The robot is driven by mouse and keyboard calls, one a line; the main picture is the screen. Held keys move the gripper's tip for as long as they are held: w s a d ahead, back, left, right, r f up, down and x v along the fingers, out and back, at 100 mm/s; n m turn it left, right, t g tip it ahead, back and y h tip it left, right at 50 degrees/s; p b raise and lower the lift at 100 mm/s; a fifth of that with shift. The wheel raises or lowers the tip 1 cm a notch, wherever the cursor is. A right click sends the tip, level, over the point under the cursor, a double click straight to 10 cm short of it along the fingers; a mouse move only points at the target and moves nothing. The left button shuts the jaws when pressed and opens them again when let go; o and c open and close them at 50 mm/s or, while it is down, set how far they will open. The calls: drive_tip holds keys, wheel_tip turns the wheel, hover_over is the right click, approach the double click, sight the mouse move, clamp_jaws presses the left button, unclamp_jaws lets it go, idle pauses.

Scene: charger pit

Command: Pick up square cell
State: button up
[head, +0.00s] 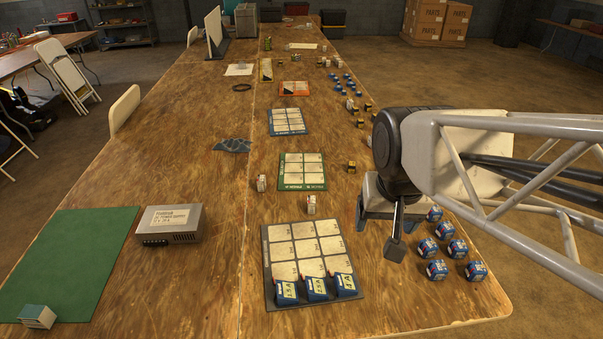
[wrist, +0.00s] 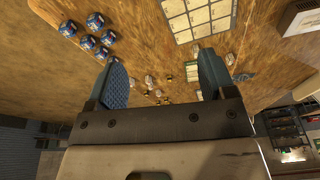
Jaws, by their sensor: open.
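Several blue cells with white and red marks (head: 437,269) stand loose at the near right of the table. They also show at upper left in the wrist view (wrist: 87,42). Three blue cells (head: 317,288) fill the front row of a grey tray (head: 270,260) with pale square pockets. Small white cells (head: 311,204) and yellow-black cells (head: 351,166) stand farther back. I cannot tell which kind is the square cell. My gripper (head: 378,232) is open and empty, above the table between the grey tray and the loose blue cells. Its two blue-padded fingers (wrist: 163,78) are wide apart.
Green (head: 303,157), blue (head: 287,121) and orange (head: 294,88) trays line the table beyond. A grey power box (head: 170,223) and a green mat (head: 75,250) lie at left. The table's right edge runs close to the loose blue cells.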

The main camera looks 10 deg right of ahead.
drive_tip(key=w+a+f+m, duration=0.15)
drive_tip(key=w+m, duration=0.25)
drive_tip(key=w, duration=0.8)
drive_tip(key=m+g, duration=0.2)
drive_tip(key=m, duration=1.1)
hover_over(310, 199)
drive_tip(key=f, duration=2.7)
drive_tip(key=shift+s+a+f, duration=0.1)
drive_tip(key=shift+s+a, duration=0.1)
drive_tip(key=shift+s, duration=0.05)
drive_tip(key=shift+w+a+f+m, duration=0.1)
drive_tip(key=shift+w+f+m, duration=0.1)
drive_tip(key=shift+f+m, duration=0.15)
drive_tip(key=shift+f, duration=1.3)
drive_tip(key=shift+d+f, duration=0.2)
drive_tip(key=shift+f, duration=1.1)
drive_tip(key=shift+d+f, duration=0.15)
drive_tip(key=shift+f, duration=1.15)
